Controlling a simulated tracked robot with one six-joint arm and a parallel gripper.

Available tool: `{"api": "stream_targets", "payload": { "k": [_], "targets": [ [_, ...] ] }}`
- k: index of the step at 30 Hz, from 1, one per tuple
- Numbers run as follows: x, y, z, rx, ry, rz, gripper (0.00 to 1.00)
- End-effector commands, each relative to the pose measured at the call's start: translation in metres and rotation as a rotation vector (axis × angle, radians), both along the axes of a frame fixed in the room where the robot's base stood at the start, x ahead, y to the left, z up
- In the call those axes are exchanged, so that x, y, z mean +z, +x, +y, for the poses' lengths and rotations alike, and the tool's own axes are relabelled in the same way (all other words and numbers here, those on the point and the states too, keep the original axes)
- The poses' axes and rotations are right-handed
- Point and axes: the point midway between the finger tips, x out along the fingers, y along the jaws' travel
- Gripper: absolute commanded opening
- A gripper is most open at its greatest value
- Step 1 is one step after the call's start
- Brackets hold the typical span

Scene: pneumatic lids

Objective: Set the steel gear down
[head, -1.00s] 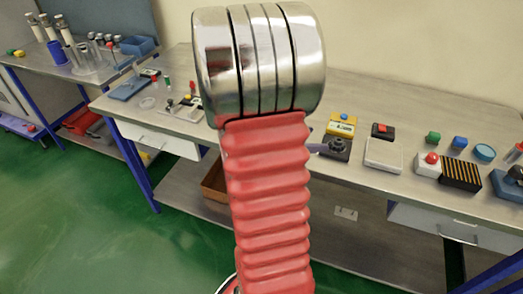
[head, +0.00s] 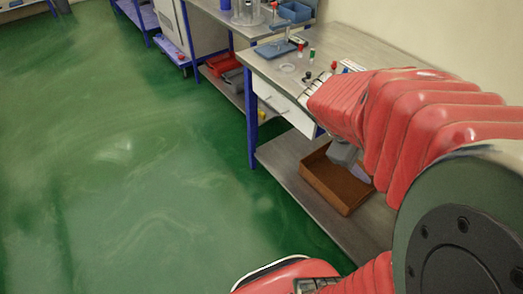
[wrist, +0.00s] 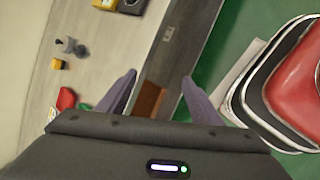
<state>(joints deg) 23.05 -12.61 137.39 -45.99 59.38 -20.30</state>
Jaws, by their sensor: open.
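My gripper (wrist: 158,90) is open in the wrist view, its two grey fingers spread with nothing between the tips. In the head view my gripper (head: 352,165) shows partly below my red arm, near the bench's front edge and in front of a brown box (head: 338,190). The box also shows between the fingers in the wrist view (wrist: 149,98). I cannot make out the steel gear for certain. Small grey pieces (wrist: 70,45) lie on the bench top in the wrist view, too small to tell.
The bench top (head: 290,65) carries small parts on its left. The brown box stands on the bench's lower shelf (head: 290,165). A second bench with a blue tray (head: 293,12) is behind. Green floor (head: 120,160) is open at left. My red arm hides the bench's right part.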

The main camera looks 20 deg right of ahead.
Motion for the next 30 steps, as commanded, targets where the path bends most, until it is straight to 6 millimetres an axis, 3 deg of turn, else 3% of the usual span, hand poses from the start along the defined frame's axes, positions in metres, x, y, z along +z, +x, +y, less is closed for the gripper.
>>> {"api": "stream_targets", "payload": {
  "k": [12,21,25,30],
  "targets": [
    [0.023,0.037,0.145,-0.119,0.303,-0.491,0.59],
    [0.052,0.043,0.245,-0.205,0.604,-0.736,0.59],
    [0.060,0.041,0.266,-0.228,0.680,-0.777,0.59],
    [0.061,0.041,0.271,-0.237,0.697,-0.784,0.59]
  ]
}}
